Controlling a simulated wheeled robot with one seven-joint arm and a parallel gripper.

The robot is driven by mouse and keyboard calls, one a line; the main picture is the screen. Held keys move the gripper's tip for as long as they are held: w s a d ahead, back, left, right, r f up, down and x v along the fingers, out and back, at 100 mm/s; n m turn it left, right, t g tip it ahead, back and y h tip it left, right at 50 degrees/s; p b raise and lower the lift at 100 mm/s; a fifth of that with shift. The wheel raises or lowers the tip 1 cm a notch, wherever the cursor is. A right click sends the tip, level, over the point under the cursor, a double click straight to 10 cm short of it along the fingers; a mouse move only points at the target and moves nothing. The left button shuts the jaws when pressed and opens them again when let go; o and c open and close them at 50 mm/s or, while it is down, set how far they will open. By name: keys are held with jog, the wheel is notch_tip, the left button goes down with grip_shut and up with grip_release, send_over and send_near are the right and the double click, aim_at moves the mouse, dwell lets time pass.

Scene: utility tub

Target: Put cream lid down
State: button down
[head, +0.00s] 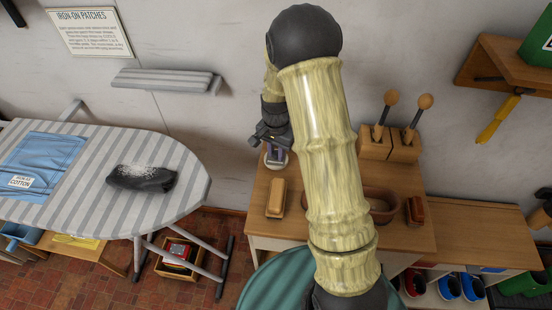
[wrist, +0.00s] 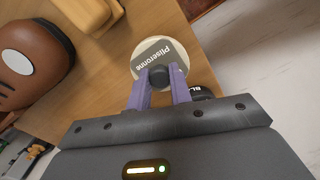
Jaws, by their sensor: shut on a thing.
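The cream lid (wrist: 143,58) is a round pale disc with a grey label and a dark knob (wrist: 159,76). In the wrist view the purple fingers of my gripper (wrist: 160,84) are shut on the knob. The lid shows face up over the wooden tabletop; I cannot tell whether it touches the surface. In the head view my gripper (head: 274,150) is at the table's back left, with the pale lid (head: 275,160) just below it, partly hidden by the fingers.
A dark container (wrist: 202,92) marked "BL" stands right of the fingers, partly hidden. A wooden-backed brush (head: 276,197) lies in front on the table (head: 250,225). The ironing board (head: 110,210) is at left.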

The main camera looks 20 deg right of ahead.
aim_at(276, 159)
jog(key=shift+f, duration=1.8)
jog(key=shift+f, duration=0.15)
jog(key=c, duration=1.3)
grip_release()
notch_tip(276, 159, up, 12)
jog(key=shift+r, duration=0.2)
